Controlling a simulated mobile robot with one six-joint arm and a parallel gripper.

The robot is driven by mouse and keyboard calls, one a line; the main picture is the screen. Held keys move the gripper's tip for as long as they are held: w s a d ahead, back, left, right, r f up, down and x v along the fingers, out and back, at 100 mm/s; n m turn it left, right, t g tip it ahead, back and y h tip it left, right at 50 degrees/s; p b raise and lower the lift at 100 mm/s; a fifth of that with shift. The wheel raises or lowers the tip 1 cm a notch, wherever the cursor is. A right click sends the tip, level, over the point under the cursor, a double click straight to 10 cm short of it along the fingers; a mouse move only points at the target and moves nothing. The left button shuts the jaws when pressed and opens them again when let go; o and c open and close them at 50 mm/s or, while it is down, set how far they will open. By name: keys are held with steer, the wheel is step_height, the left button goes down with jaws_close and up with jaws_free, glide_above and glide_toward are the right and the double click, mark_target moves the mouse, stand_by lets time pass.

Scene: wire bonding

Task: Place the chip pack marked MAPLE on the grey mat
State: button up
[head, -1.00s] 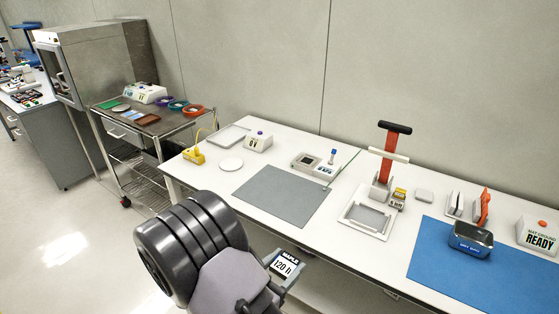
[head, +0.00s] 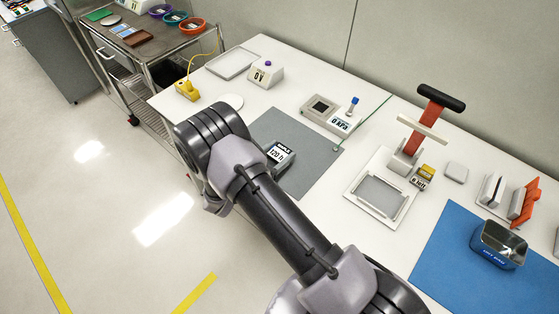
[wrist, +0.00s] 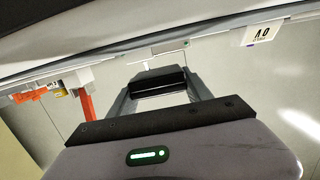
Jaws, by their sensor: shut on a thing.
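The chip pack (head: 279,153) shows a label reading "120 h" with small print above it, in the head view. It appears over the grey mat (head: 317,163); I cannot tell whether it touches the mat. In the wrist view my gripper (wrist: 163,92) is shut on the dark pack (wrist: 158,77), with one finger on each side. In the head view my arm hides part of the mat's near left side and most of the gripper.
On the white bench behind the mat stand a gauge box (head: 331,112) and a white box marked 0 V (head: 266,73).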

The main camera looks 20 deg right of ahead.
mark_target(280, 159)
step_height(280, 159, down, 3)
steer(key=shift+f+b, duration=0.15)
steer(key=shift+b, duration=0.4)
steer(key=shift+f, duration=0.15)
steer(key=o, duration=1.4)
